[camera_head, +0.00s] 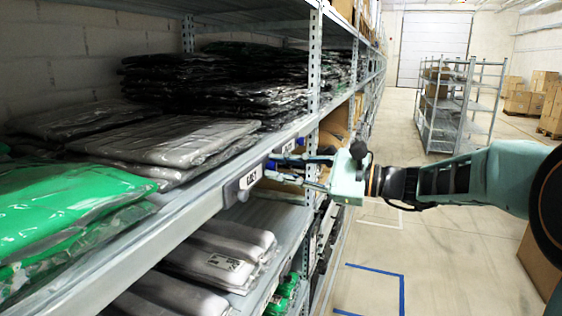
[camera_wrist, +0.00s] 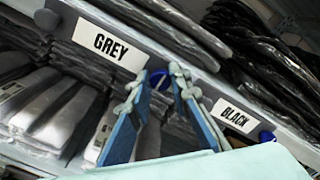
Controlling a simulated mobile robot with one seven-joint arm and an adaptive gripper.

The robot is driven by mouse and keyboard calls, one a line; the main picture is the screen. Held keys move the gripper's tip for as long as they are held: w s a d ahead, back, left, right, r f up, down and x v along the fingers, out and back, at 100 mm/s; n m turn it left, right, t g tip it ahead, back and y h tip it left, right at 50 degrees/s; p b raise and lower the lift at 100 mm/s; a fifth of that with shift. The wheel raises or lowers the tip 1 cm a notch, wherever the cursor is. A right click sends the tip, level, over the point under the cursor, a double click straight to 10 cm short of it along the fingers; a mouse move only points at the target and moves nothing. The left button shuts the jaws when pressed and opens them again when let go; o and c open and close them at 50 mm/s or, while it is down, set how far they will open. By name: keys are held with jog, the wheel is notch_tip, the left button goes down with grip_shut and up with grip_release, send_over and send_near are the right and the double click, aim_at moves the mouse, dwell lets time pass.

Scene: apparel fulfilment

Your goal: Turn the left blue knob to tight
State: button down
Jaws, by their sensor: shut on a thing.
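The left blue knob (camera_wrist: 160,78) sits on the shelf's front edge between the GREY label (camera_wrist: 110,43) and the BLACK label (camera_wrist: 236,115). My gripper (camera_wrist: 158,72) has its fingertips on either side of this knob and is shut on it. In the head view my gripper (camera_head: 280,168) reaches in from the right to the shelf edge just past the GREY label (camera_head: 250,177). The fingers hide the knob there. A second blue knob (camera_wrist: 266,137) shows right of the BLACK label. The exact turn angle of the held knob cannot be told.
Bagged grey garments (camera_head: 185,142) and black garments (camera_head: 215,80) lie on the shelf behind the edge, with green bags (camera_head: 60,205) at left. More bags lie on the shelf below. The aisle floor (camera_head: 375,240) is open; a wire rack (camera_head: 460,105) stands farther back.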

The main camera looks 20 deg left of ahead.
jog(key=shift+m, duration=0.3)
jog(key=c, duration=1.8)
grip_release()
jog(key=shift+o, duration=0.2)
jog(key=shift+d, duration=0.15)
jog(key=s+d, duration=0.1)
jog(key=d, duration=1)
jog(key=shift+d, duration=0.4)
